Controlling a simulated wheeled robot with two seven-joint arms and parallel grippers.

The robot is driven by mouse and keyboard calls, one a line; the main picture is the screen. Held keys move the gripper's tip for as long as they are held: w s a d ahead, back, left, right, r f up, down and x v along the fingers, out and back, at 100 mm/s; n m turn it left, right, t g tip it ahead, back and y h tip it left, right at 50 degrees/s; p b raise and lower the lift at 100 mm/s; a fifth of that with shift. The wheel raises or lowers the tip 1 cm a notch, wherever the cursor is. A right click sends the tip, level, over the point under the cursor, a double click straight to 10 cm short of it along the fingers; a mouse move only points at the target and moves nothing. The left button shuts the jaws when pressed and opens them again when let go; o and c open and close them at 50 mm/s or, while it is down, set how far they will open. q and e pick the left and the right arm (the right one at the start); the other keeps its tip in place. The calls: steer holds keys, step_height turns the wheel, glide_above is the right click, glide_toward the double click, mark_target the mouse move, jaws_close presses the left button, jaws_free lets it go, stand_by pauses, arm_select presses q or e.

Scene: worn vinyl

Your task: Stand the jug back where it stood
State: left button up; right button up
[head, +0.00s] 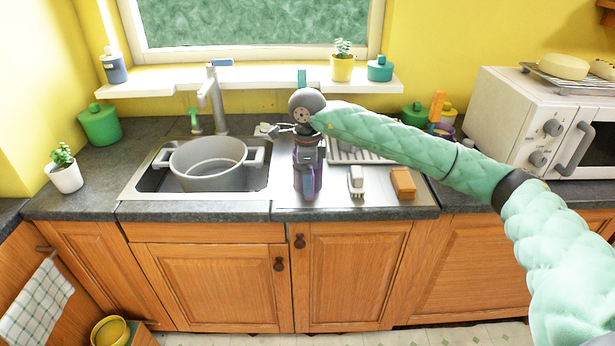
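My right arm reaches in from the right, and its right gripper (307,160) points down over the steel drainer beside the sink. A purple object (317,181), which looks like the jug, is at the gripper's fingers on the drainer's front left. The wrist and fingers cover much of it, so its shape and handle are unclear. I cannot tell whether the fingers are closed on it or whether its base touches the steel. My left gripper is out of view.
A large grey pot (208,165) sits in the sink basin (150,181) left of the gripper. A white brush (356,181) and an orange sponge (403,183) lie to the right. The tap (213,97) stands behind.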

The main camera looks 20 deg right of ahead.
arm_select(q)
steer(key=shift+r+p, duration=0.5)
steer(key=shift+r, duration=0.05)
arm_select(e)
steer(key=shift+r, duration=2.7)
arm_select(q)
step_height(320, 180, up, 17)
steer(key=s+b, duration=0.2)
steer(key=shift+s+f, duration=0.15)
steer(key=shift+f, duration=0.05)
arm_select(e)
step_height(320, 180, up, 8)
steer(key=shift+f, duration=0.15)
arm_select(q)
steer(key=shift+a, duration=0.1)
